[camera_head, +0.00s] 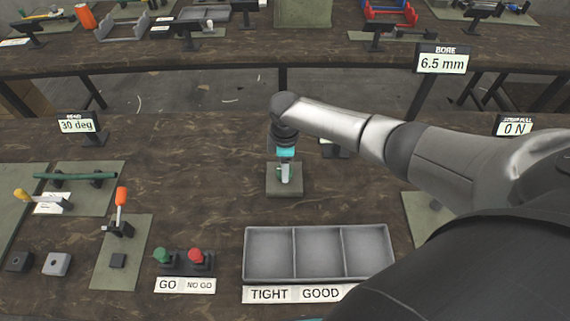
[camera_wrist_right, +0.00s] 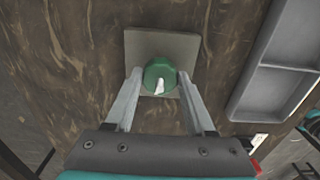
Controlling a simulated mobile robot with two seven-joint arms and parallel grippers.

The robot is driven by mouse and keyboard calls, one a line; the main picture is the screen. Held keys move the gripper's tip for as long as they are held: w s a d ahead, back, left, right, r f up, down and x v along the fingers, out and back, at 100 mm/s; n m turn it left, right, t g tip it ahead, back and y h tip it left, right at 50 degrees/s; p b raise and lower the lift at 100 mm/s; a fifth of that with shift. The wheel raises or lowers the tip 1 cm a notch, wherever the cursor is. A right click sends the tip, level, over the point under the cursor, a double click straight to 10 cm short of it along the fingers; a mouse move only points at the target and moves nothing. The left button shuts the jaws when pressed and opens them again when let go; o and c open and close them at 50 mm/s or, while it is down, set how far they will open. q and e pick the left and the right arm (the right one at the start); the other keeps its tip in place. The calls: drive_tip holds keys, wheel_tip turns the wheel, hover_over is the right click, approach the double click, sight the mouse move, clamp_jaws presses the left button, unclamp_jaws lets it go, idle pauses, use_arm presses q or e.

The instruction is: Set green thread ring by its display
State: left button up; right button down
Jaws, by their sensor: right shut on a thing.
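In the right wrist view a round green ring (camera_wrist_right: 153,70) with a white pointer stands on a square grey-green plate (camera_wrist_right: 140,42). My right gripper (camera_wrist_right: 160,78) has one finger on each side of it and is shut on it. In the head view the gripper (camera_head: 285,172) reaches down onto the same plate (camera_head: 284,192), and mostly hides the ring. A small dark display stand (camera_head: 338,152) is just right of the plate; my arm covers most of it and its reading is hidden. My left gripper is out of view.
A grey three-part tray (camera_head: 318,279) marked TIGHT and GOOD stands in front. A green knob (camera_head: 162,255) and red knob (camera_head: 196,256) stand by GO and NO GO labels. Displays read 30 deg (camera_head: 77,125), 6.5 mm (camera_head: 442,60) and 0 N (camera_head: 516,127).

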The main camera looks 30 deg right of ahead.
drive_tip(key=n, duration=0.4)
drive_tip(key=shift+n, duration=0.3)
drive_tip(key=n, duration=0.5)
drive_tip(key=shift+w, duration=0.1)
drive_tip(key=n+b, duration=0.1)
drive_tip(key=n, duration=0.4)
drive_tip(key=n+b, duration=0.1)
drive_tip(key=n, duration=0.4)
drive_tip(key=shift+a, duration=0.1)
drive_tip(key=shift+c, duration=1.3)
unclamp_jaws()
drive_tip(key=shift+r, duration=0.1)
